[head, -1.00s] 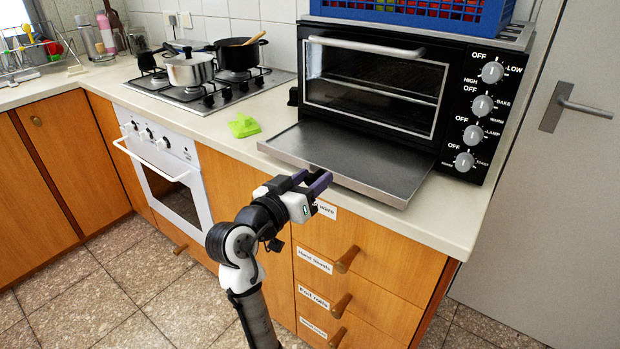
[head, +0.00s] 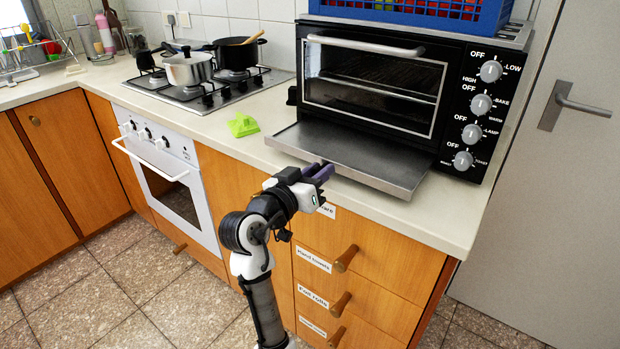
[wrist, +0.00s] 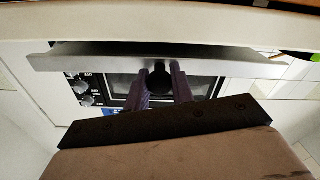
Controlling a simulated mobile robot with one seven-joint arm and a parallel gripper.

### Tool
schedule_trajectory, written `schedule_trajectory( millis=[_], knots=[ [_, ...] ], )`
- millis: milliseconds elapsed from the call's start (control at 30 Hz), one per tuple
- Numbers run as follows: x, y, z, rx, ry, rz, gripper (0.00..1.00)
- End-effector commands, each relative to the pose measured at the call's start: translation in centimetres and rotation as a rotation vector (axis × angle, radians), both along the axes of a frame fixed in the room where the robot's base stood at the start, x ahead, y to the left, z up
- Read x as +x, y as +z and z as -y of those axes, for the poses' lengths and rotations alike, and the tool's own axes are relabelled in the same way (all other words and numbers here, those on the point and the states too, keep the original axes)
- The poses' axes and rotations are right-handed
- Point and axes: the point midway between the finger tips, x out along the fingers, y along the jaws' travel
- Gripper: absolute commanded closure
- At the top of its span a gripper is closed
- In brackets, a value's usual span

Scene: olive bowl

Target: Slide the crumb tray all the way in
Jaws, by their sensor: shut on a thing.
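The crumb tray (head: 350,155) is a flat grey metal sheet. It sticks out from under the front of the black toaster oven (head: 365,85), over the counter. My gripper (head: 322,172) is at the middle of the tray's front edge, its dark purple fingers shut on the tray. In the wrist view, the tray's front edge (wrist: 225,62) runs across the picture, and the fingers (wrist: 163,75) meet it with a dark round shape between them. The exact contact is partly hidden. The oven's glass door is closed.
A blue crate (head: 420,12) sits on top of the oven. A green object (head: 242,125) lies on the counter left of the tray. A hob (head: 210,90) with pots is farther left.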

Motion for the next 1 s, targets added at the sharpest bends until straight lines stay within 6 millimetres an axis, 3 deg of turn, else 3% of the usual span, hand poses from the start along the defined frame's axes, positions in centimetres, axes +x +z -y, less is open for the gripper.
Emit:
schedule_trajectory(
  millis=[100, 367, 400, 533, 867, 1000],
  knots=[
    [1.4, 0.1, 1.0, 0.0, 0.0, 0.0, 1.0],
    [1.5, 0.1, 1.0, 0.001, 0.003, 0.001, 1.0],
    [1.4, 0.1, 1.0, 0.001, 0.003, 0.001, 0.72],
    [1.4, 0.1, 1.0, 0.001, 0.002, 0.001, 0.55],
    [1.3, 0.0, 0.9, 0.001, 0.002, 0.0, 0.54],
    [0.1, -0.1, -0.1, 0.0, 0.004, 0.001, 0.54]
  ],
)
